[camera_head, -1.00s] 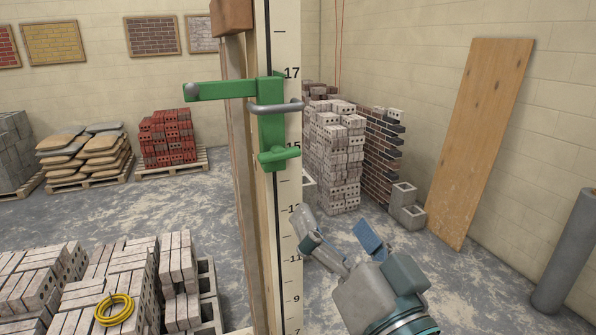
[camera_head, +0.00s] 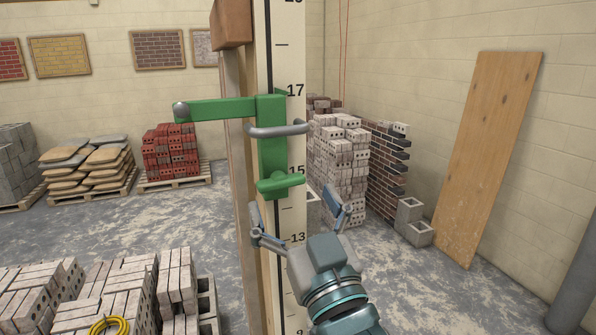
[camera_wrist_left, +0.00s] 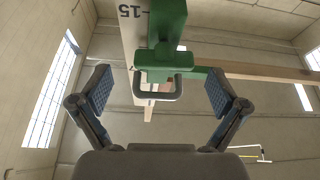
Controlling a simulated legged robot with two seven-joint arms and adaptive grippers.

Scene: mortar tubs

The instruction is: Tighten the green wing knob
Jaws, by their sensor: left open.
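The green wing knob (camera_head: 281,184) sits at the lower end of the green clamp (camera_head: 271,140) on a tall numbered pole (camera_head: 292,222). Its wings lie roughly level. My left gripper (camera_head: 296,207) is open and empty just below the knob, with one finger on each side of the pole in the picture. In the left wrist view, the knob (camera_wrist_left: 165,58) shows between and slightly above the two spread fingers (camera_wrist_left: 158,86), touching neither. The grey loop handle (camera_head: 277,130) stands out from the clamp above the knob. My right gripper is not in view.
The clamp's green arm (camera_head: 215,108) reaches left from the pole. A brown block (camera_head: 231,22) sits higher up on the pole. Brick stacks (camera_head: 120,285) fill the lower left. A wooden board (camera_head: 490,160) leans on the right wall. Open floor lies right of the pole.

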